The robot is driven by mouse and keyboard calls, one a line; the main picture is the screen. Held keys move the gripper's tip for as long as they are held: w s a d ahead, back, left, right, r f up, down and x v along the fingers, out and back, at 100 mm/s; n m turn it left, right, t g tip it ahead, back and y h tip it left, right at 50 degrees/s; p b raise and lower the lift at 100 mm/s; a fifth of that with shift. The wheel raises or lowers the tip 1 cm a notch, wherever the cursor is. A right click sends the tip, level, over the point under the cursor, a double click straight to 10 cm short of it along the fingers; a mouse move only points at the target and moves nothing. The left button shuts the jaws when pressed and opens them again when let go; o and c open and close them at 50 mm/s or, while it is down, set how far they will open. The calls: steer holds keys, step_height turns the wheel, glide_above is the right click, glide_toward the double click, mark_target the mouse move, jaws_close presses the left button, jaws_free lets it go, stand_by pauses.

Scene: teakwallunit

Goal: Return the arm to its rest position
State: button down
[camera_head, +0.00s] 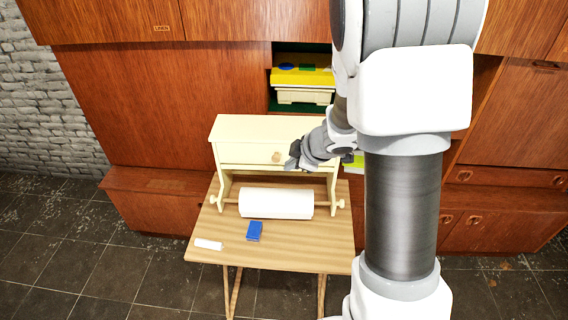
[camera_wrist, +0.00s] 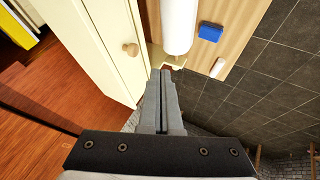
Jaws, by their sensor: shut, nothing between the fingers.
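My arm rises on the right side of the head view and reaches down and left toward a cream cabinet (camera_head: 238,133) on a wooden table. My gripper (camera_head: 293,160) is just in front of the cabinet's drawer, close to its round wooden knob (camera_head: 277,157). In the wrist view my gripper (camera_wrist: 165,72) has its fingers together with nothing between them. The cabinet front (camera_wrist: 103,38) and the knob (camera_wrist: 130,49) are to the left of the fingers there, apart from them.
A white paper roll (camera_head: 276,203) hangs under the cabinet. A blue box (camera_head: 254,231) and a small white cylinder (camera_head: 208,244) lie on the table (camera_head: 290,259). A teak wall unit (camera_head: 130,100) stands behind, with a shelf holding a yellow item (camera_head: 302,76). Dark tiled floor lies around.

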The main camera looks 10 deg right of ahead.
steer(key=s+d+r+m+t+h, duration=0.1)
steer(key=s+d+r+m+h, duration=0.25)
steer(key=r, duration=0.55)
steer(key=s+d+r+m+t+h, duration=0.25)
steer(key=r+m, duration=0.25)
steer(key=r, duration=0.3)
steer(key=s+a+r+m+g+y, duration=0.1)
steer(key=s+a, duration=0.3)
steer(key=s, duration=0.5)
steer(key=s+a+r+m+g+y, duration=0.1)
steer(key=s+a+m+g, duration=0.2)
steer(key=s, duration=0.7)
steer(key=shift+s+a+m+g+y, duration=0.25)
steer(key=shift+a+m+g+y, duration=0.15)
steer(key=shift+m, duration=0.35)
